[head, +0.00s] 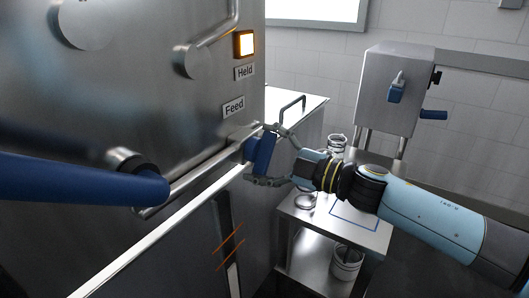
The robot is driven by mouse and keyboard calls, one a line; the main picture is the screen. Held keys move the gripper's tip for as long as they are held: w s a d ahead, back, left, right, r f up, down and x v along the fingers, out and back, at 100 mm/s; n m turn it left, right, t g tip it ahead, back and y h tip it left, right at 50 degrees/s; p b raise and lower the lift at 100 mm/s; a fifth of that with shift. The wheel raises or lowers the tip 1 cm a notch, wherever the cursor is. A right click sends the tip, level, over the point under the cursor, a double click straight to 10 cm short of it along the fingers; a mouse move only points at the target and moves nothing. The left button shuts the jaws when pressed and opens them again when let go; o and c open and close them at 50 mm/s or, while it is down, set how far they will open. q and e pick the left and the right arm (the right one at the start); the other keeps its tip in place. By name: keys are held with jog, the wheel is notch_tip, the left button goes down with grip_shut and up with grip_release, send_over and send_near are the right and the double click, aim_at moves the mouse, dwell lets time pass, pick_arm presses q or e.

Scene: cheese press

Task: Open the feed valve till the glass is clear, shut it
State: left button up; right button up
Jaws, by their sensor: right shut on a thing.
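The feed valve's blue handle (261,153) sits at the end of a steel pipe, just below the "Feed" label (234,106). My right gripper (266,156) reaches in from the right and is shut on this blue handle, one finger above it and one below. A narrow upright sight glass (223,232) shows low on the steel front, dark above and paler at the bottom, with two orange lines across it. I cannot tell clearly what is inside it. My left gripper is not in view.
A square lamp (244,44) glows amber above the "Held" label (244,72). A thick blue lever (75,182) crosses the left side. At right, a steel stand (330,222) holds jars, with a steel pot (346,262) below. A grey box (392,88) stands behind.

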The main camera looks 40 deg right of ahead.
jog(key=n+b, duration=0.1)
jog(key=n, duration=0.5)
jog(key=shift+f, duration=0.1)
jog(key=shift+n, duration=0.3)
dwell(0.3)
jog(key=o, duration=0.9)
jog(key=shift+o, duration=0.2)
jog(key=v, duration=1.2)
jog(key=shift+f, duration=0.1)
